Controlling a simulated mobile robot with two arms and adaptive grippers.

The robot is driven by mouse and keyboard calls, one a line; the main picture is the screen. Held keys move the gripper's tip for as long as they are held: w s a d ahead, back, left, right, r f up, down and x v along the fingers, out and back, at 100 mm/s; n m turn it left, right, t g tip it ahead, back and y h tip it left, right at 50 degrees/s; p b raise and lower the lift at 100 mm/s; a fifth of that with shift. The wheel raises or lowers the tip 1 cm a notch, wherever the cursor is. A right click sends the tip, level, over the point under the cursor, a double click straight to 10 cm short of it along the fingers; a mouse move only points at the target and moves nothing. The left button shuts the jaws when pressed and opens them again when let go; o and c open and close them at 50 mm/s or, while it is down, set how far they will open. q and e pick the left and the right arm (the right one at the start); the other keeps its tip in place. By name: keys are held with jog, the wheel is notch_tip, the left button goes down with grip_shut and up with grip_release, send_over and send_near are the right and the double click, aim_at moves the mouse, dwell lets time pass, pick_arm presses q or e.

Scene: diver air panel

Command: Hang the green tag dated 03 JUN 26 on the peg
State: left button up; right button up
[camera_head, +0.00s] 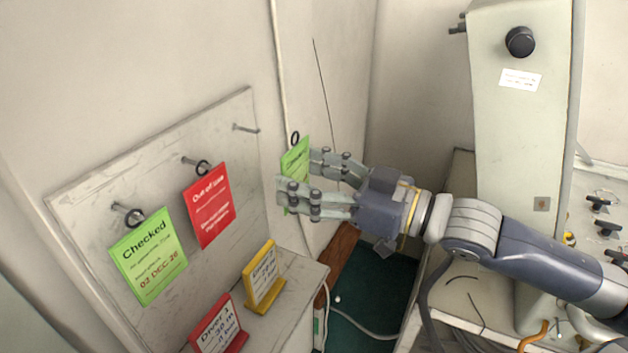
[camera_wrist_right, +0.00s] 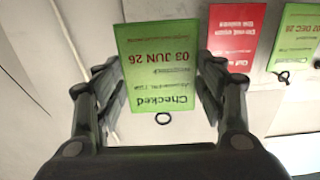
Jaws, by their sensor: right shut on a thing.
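My right gripper (camera_head: 296,186) is shut on a green tag (camera_head: 297,162) and holds it in the air to the right of the board. In the right wrist view the tag (camera_wrist_right: 160,65) appears upside down between the fingers (camera_wrist_right: 160,95) and reads "Checked" and "03 JUN 26". Its black ring (camera_head: 295,138) is at the tag's top, clear of the fingers. A bare peg (camera_head: 245,128) sticks out of the board's upper right, left of the held tag and apart from it. My left gripper is not in view.
On the pale board (camera_head: 95,190), a red "Out of use" tag (camera_head: 209,205) and a green 02 DEC 26 tag (camera_head: 147,256) hang from pegs. Yellow (camera_head: 262,277) and red (camera_head: 217,328) signs stand below. A tall panel (camera_head: 520,150) stands at the right.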

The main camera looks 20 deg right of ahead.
jog(key=shift+w+a, duration=0.45)
jog(key=shift+a, duration=0.05)
jog(key=shift+w+r, duration=0.15)
jog(key=shift+w, duration=0.05)
jog(key=shift+w+a+p, duration=0.2)
jog(key=shift+w+p, duration=0.15)
jog(key=shift+w+a+p, duration=0.35)
jog(key=shift+w+a, duration=0.1)
jog(key=shift+a, duration=0.05)
jog(key=shift+f, duration=0.2)
jog(key=shift+w+a+p, duration=0.1)
jog(key=shift+w+p, duration=0.05)
jog(key=shift+p, duration=0.15)
jog(key=shift+a, duration=0.1)
jog(key=shift+p, duration=0.3)
